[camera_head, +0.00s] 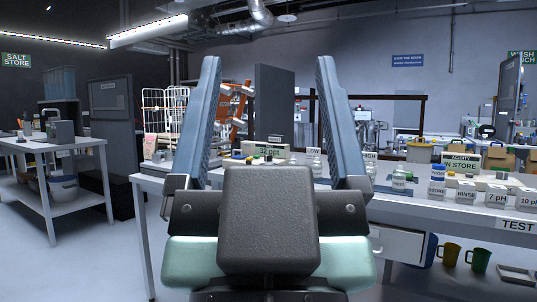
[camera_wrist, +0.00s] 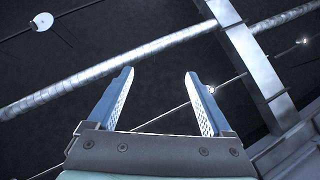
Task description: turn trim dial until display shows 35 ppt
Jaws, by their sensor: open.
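A display (camera_head: 270,152) reads 32 ppt in the head view, on the bench between my fingers in the picture. I cannot make out the trim dial; small round parts show on the bench near the display, too small to tell. My gripper (camera_head: 268,85) is raised upright close to the head camera, its two blue fingers wide apart with nothing between them. It stands nearer to the camera than the bench and hides part of it. The wrist view shows my gripper (camera_wrist: 162,95) open toward the ceiling, with no task object in sight.
A long white bench (camera_head: 440,208) runs across the right, with bottles, labelled blocks and an acidity sign (camera_head: 461,161). Mugs (camera_head: 479,259) sit below it. Another table (camera_head: 50,165) with a bin underneath stands at left. Floor between the tables is clear.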

